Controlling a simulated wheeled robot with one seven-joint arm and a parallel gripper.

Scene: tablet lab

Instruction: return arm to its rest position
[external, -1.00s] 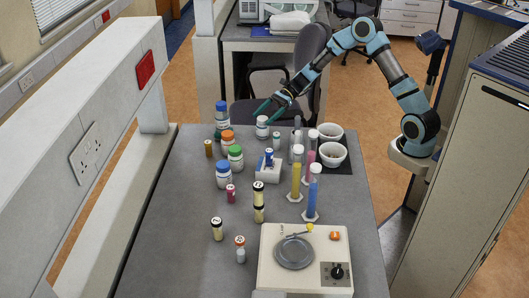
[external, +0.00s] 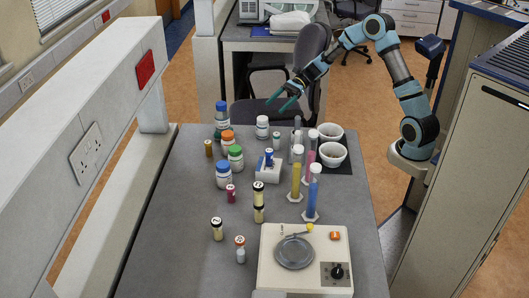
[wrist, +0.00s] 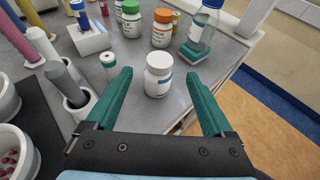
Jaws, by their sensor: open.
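My gripper (external: 281,97) is open and empty, raised above the far end of the grey table (external: 179,250) in the external view. In the wrist view its two green fingers (wrist: 158,100) are spread wide apart. A white bottle with a white cap (wrist: 158,75) stands upright on the table, showing between and beyond the fingertips. The same white bottle (external: 262,127) stands near the table's far edge in the external view, below my gripper and apart from it. My arm reaches left from its mount at the right of the table.
Close by stand a blue-capped bottle on a green base (wrist: 202,28), an orange-capped bottle (wrist: 162,29), a green-capped bottle (wrist: 131,19) and a small vial (wrist: 109,66). Tall cylinders (external: 296,181) and white bowls (external: 333,154) stand to the right. A chair (external: 309,62) is behind the table.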

